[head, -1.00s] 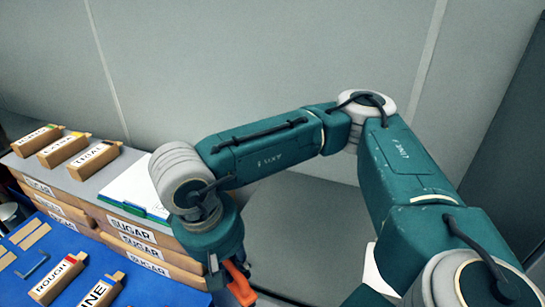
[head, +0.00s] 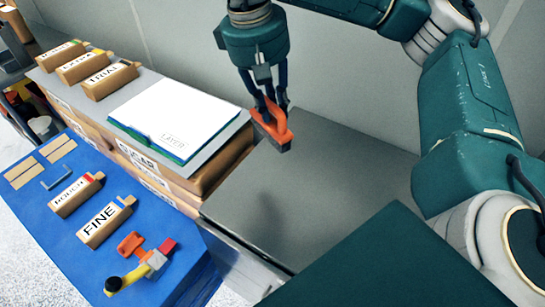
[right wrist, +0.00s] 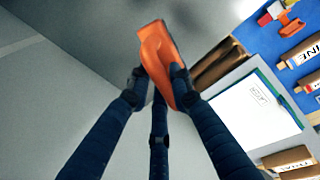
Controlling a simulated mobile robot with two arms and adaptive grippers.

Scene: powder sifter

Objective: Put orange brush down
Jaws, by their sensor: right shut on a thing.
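The orange brush (head: 272,127) has an orange handle and a dark grey block at its lower end. My right gripper (head: 270,105) is shut on its handle and holds it with the dark end down, above the grey surface (head: 310,185) right of the cardboard boxes. The brush looks clear of that surface, though the exact gap is hard to tell. My left gripper is not in view.
The blue table (head: 165,215) holds the ROUGH (head: 75,196) and FINE (head: 105,223) blocks and an orange, red and yellow tool (head: 143,262). The grey surface has free room.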

